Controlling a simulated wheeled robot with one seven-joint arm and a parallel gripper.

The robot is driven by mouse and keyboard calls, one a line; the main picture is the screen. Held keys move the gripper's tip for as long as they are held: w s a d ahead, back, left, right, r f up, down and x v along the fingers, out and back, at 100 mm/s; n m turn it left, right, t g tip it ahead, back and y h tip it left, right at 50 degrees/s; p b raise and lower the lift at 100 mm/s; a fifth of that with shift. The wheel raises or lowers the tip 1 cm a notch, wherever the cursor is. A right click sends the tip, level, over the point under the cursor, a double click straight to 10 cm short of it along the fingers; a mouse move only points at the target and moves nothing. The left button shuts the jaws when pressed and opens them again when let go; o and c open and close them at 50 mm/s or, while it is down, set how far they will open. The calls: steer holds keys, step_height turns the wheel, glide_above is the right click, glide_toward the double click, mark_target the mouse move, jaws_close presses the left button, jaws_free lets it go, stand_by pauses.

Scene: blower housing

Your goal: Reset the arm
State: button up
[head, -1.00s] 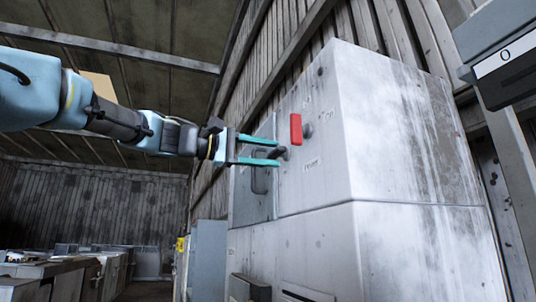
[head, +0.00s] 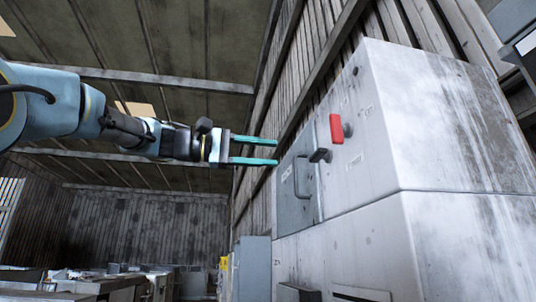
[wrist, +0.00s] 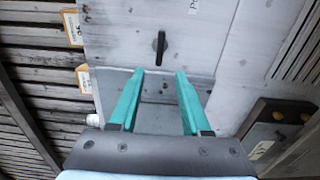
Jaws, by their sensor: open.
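My arm reaches in from the left in the head view. My gripper (head: 277,152) has two teal fingers, parallel and apart, with nothing between them.
The cabinet front carries a red handle (head: 336,128), a dark knob (head: 320,155) and a grey door with a pull handle (head: 300,178). A grey box (head: 508,22) is at the top right. Clutter (head: 110,278) lies low at left. Open space surrounds my arm.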

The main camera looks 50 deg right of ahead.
stand_by(0.3)
steer(key=w+a+f+n+t+y, duration=0.1)
steer(key=w+f+n+t, duration=0.45)
steer(key=w+f, duration=0.95)
steer(key=w+a+f+n+t+y+p, duration=0.1)
steer(key=w+a+f+t+y, duration=0.2)
steer(key=a+f, duration=0.5)
steer(key=w+a+f+t+y+p, duration=0.1)
steer(key=w+a+f+t+y, duration=0.3)
steer(key=f, duration=0.8)
steer(key=w+a+f+y, duration=0.1)
steer(key=a+f+y, duration=0.1)
steer(key=a+f, duration=0.65)
steer(key=a+f+y, duration=0.1)
steer(key=a+f, duration=0.5)
steer(key=a, duration=0.5)
steer(key=s+a+f+y, duration=0.1)
steer(key=s+a+f, duration=0.2)
steer(key=a, duration=0.2)
steer(key=s+a+f+y, duration=0.1)
steer(key=s+a+f, duration=0.2)
steer(key=a, duration=0.2)
steer(key=s+a+f+y+p, duration=0.1)
steer(key=s+a+f, duration=0.1)
steer(key=a, duration=0.4)
steer(key=shift+s+f+m, duration=0.35)
steer(key=shift+s+f, duration=0.05)
steer(key=shift+f, duration=0.4)
